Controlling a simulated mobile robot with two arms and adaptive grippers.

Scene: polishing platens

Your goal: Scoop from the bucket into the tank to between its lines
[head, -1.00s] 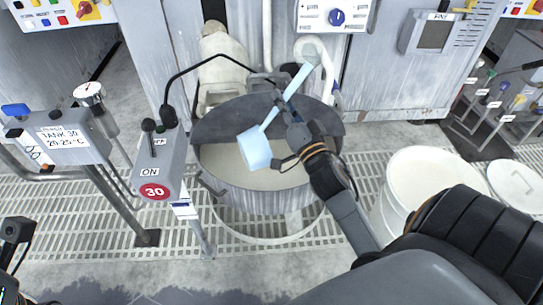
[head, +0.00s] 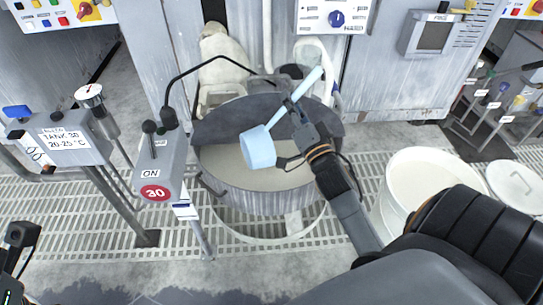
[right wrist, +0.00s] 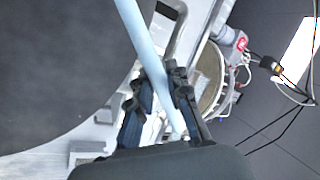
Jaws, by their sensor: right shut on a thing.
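The tank (head: 262,201) is a round grey tub with pale, murky liquid inside, in the middle of the head view. My right gripper (head: 292,118) is shut on the handle of a light blue scoop (head: 258,148). The scoop's cup hangs over the tank's opening, and its handle slants up to the right. The handle (right wrist: 150,50) also runs between the fingers in the right wrist view. The white bucket (head: 383,205), with off-white contents, stands right of the tank. The inside of the cup and the tank's lines cannot be made out. Part of my left gripper (head: 20,236) shows at the left edge.
A grey control post (head: 160,170) marked ON and 30 stands close to the tank's left side. A Tank 30 sign box (head: 62,138) is further left. A white lid (head: 515,180) lies right of the bucket. A dark hose (head: 205,62) arches behind the tank.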

